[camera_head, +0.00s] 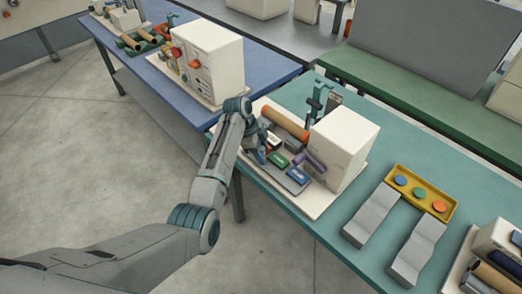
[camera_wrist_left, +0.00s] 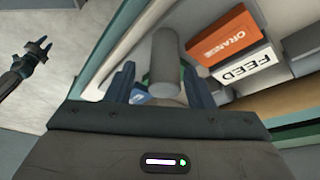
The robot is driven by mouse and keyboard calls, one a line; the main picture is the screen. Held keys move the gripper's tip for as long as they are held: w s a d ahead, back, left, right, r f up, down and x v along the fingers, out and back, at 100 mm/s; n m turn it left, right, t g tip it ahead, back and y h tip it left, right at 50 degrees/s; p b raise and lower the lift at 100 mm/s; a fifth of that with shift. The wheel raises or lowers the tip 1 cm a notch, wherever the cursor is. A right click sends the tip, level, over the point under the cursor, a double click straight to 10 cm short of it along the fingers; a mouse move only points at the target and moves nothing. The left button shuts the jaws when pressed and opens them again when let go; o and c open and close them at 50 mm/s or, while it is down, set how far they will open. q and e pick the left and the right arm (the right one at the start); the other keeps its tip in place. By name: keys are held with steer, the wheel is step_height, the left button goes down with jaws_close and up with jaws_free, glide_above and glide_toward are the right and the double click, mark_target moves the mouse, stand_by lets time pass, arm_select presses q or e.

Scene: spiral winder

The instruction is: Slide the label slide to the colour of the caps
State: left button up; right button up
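My left gripper (camera_head: 262,152) is low over the front of the near winder, by its coloured blocks. In the left wrist view its dark blue fingers (camera_wrist_left: 160,88) stand apart, with a grey cylinder (camera_wrist_left: 165,58) between them; contact is unclear. An orange block marked ORANGE (camera_wrist_left: 222,36) lies beside a white label marked FEED (camera_wrist_left: 246,68). Bits of green and blue show below the cylinder. In the head view a green block (camera_head: 278,160) and a blue block (camera_head: 297,176) lie at the winder's front. A yellow tray (camera_head: 450,212) holds coloured round caps (camera_head: 438,206). Which part is the slide is unclear.
The winder's white housing (camera_head: 342,145) and a brown tube (camera_head: 284,120) stand close behind my gripper. Two grey stepped blocks (camera_head: 415,255) lie in front of the tray. A small dark forked shape (camera_wrist_left: 25,68), perhaps my right gripper, shows over the floor.

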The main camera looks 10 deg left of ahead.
arm_select(q)
steer(key=shift+w+a+r, duration=0.15)
steer(key=shift+a+r, duration=0.15)
steer(key=shift+r, duration=0.1)
steer(key=b+v, duration=0.3)
steer(key=v, duration=0.7)
steer(key=shift+d, duration=0.2)
arm_select(e)
steer(key=shift+d+f, duration=0.15)
steer(key=shift+f, duration=0.6)
steer(key=shift+d+f, duration=0.1)
steer(key=shift+f, duration=0.65)
steer(key=shift+d, duration=0.1)
